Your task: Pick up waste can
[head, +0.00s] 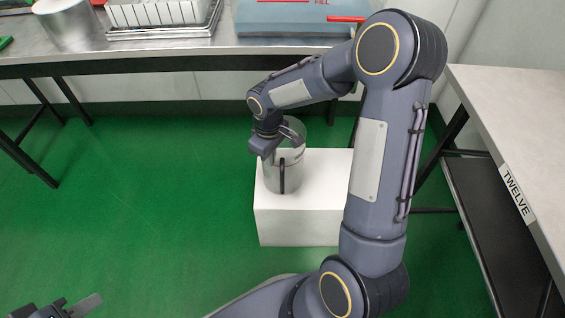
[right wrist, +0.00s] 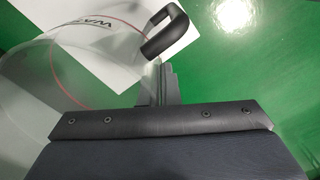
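The waste can is a clear jug (head: 271,177) with a dark handle, standing on or just above a white box (head: 300,225) in the head view. In the right wrist view its clear wall (right wrist: 95,70) fills the upper left, with a red line, partly seen dark lettering and the black handle. My right gripper (head: 283,138) is at its rim. In the right wrist view the fingers (right wrist: 164,82) are close together with the can's wall between them, beside the handle. My left gripper (head: 75,304) is at the bottom left, far from the can, only partly in view.
A metal bench (head: 200,47) at the back holds a metal pot (head: 68,22), a rack on a tray (head: 160,28) and a blue-grey case (head: 290,18). A table labelled TWELVE (head: 510,130) stands at the right. The green floor (head: 140,200) left of the box is clear.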

